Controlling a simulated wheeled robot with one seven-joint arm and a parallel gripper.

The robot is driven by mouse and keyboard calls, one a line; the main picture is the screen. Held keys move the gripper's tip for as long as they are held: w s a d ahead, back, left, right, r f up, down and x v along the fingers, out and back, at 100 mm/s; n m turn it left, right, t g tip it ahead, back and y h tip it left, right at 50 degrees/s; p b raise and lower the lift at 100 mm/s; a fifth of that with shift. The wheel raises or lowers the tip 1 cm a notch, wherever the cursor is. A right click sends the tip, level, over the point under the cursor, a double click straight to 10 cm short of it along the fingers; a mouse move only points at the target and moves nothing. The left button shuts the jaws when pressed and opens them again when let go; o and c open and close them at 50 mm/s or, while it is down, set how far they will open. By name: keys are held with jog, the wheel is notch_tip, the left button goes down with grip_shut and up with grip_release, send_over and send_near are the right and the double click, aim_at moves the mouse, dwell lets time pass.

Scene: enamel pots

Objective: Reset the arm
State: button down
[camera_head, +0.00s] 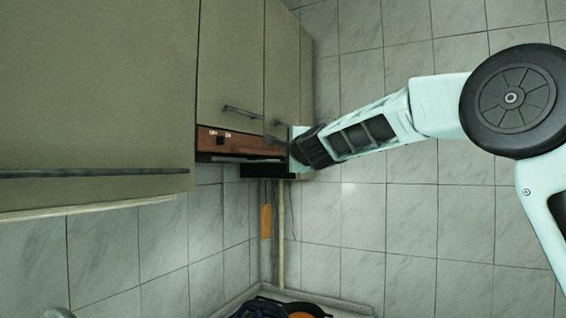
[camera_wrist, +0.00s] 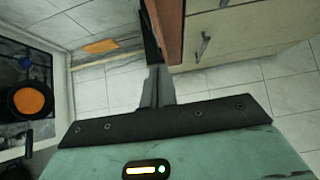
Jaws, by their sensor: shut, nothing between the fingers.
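My arm reaches in from the right in the head view, with its mint-green hand beside the upper cabinets. My gripper (camera_head: 273,139) is near the reddish-brown hood panel (camera_head: 240,142) under the cabinets. In the wrist view my gripper (camera_wrist: 157,84) shows its dark fingers together, with nothing between them. The fingertips are close to the edge of the reddish-brown panel (camera_wrist: 169,30); I cannot tell whether they touch it.
Grey-green upper cabinets (camera_head: 100,85) with bar handles fill the left. A stove area (camera_wrist: 28,85) lies below, with a dark pan holding something orange (camera_wrist: 29,101). An orange item (camera_head: 265,221) is on the tiled wall. Space below my arm looks open.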

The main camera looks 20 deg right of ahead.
jog(key=s+a+f+n+g+y+b, duration=0.1)
jog(key=s+a+f+n+g+y, duration=0.15)
jog(key=s+a+f+n, duration=0.5)
jog(key=s+a+f+n+g+y+b, duration=0.1)
jog(key=s+a+f+n+g+y, duration=0.25)
jog(key=s+f, duration=0.7)
jog(key=s+a+f+n+g+b, duration=0.1)
jog(key=s+a+f+n+g, duration=0.35)
jog(key=s+a+f, duration=0.45)
jog(key=s+d+f+n+g+h+b, duration=0.1)
jog(key=s+d+f+n+g+h, duration=0.1)
jog(key=s+f, duration=0.7)
jog(key=s+d+f+n+g+h+b, duration=0.1)
jog(key=s+d+f+n+g+h, duration=0.2)
jog(key=s, duration=1.3)
jog(key=d+f+n+g, duration=0.2)
jog(key=d+f+n, duration=0.2)
jog(key=f+n, duration=0.1)
jog(key=shift+f, duration=0.55)
jog(key=shift+s+d+g, duration=0.1)
jog(key=shift+g, duration=0.15)
